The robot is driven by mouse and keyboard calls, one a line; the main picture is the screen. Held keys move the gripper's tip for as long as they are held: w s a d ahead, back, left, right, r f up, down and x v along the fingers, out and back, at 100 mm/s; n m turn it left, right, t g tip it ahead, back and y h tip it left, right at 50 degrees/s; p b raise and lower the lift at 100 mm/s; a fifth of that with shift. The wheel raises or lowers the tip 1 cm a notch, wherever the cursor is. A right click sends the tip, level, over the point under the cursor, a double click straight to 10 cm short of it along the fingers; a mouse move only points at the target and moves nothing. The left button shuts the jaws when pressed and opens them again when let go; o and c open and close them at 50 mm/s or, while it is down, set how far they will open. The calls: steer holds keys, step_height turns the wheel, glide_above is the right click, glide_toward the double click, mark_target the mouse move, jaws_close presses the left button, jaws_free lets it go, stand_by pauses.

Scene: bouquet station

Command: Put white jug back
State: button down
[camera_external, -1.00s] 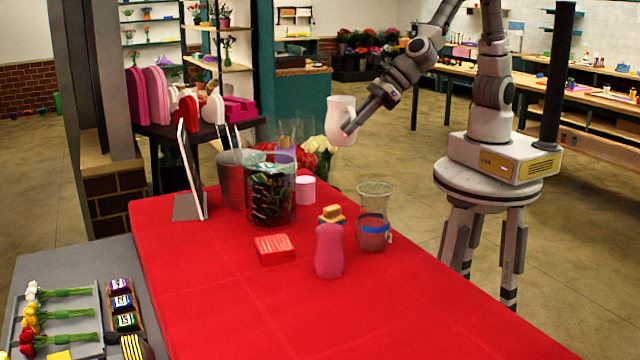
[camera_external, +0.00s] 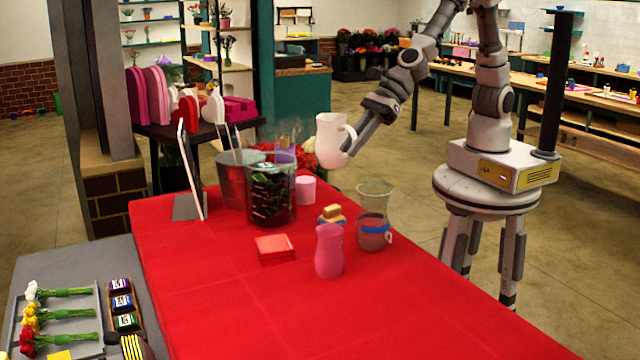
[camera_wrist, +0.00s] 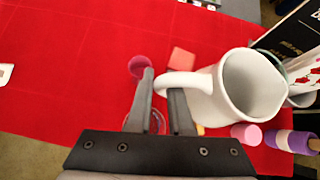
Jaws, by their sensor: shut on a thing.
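The white jug (camera_external: 331,141) is held up above the far right edge of the red-covered table (camera_external: 230,310), roughly upright, with its handle toward my arm. My gripper (camera_external: 350,150) is shut on the jug's handle. In the wrist view the jug (camera_wrist: 250,85) shows its open, empty-looking mouth, and its handle runs between the fingers of my gripper (camera_wrist: 163,90). The jug is clear of the table and of the vases below it.
Below the jug stand a glass vase with a blue band (camera_external: 374,228), a pink vase (camera_external: 329,252) and a pink cylinder (camera_external: 306,189). A large glass container of dark leaves (camera_external: 272,195) stands left. A red box (camera_external: 274,249) lies nearby. The front of the table is clear.

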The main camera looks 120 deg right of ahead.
steer(key=shift+w+a+f+n+g+y+b, duration=0.2)
steer(key=shift+a+f+n+g+y+b, duration=1.05)
steer(key=shift+a+f, duration=3.2)
steer(key=shift+w+a+f+n+g+y+b, duration=0.25)
steer(key=shift+a+f+n+y+b, duration=1.65)
steer(key=shift+a, duration=4.8)
steer(key=shift+w+a+f+n+g+y+b, duration=0.15)
steer(key=shift+a+f+n+g+y+b, duration=0.65)
steer(key=shift+a+f+n+b, duration=3.6)
steer(key=a+r+m+p, duration=0.1)
steer(key=a+m+p, duration=0.1)
steer(key=p, duration=0.1)
steer(key=shift+a+r+m, duration=0.2)
steer(key=shift+r+m, duration=0.15)
steer(key=c, duration=0.8)
jaws_free()
steer(key=p+v, duration=0.1)
steer(key=v, duration=1.1)
